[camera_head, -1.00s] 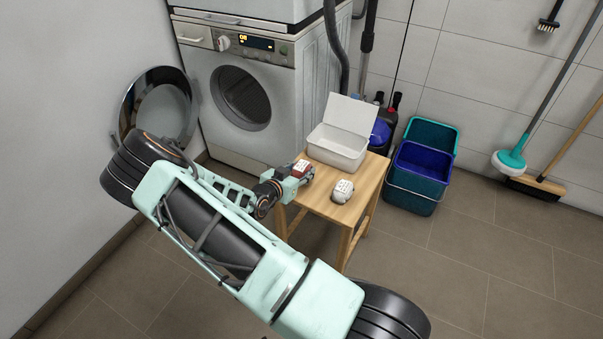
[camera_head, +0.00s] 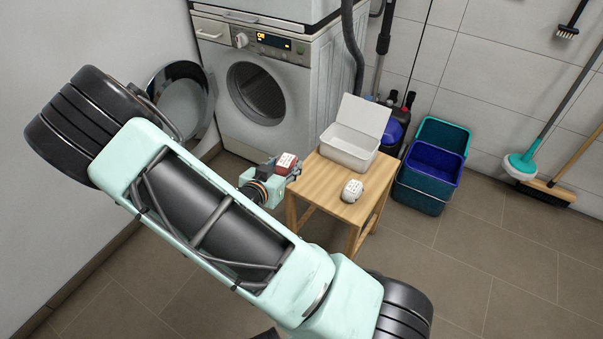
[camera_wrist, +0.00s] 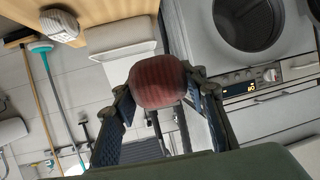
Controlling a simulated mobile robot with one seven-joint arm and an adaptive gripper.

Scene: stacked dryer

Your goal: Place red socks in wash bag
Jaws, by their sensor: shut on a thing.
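The rolled red socks (camera_head: 286,163) are held between the fingers of my gripper (camera_head: 281,171), at the left edge of the wooden stool. In the wrist view the red socks (camera_wrist: 158,82) fill the space between the two fingertips (camera_wrist: 160,92). A white, open-lidded container (camera_head: 348,155) stands on the back of the stool, and it also shows in the wrist view (camera_wrist: 120,40). No thing that I can clearly tell is a wash bag shows.
A rolled white pair (camera_head: 352,191) lies on the stool (camera_head: 325,185). The washing machine (camera_head: 265,85) has its round door (camera_head: 180,97) swung open. Teal and blue buckets (camera_head: 430,165) stand right of the stool. The floor in front is clear.

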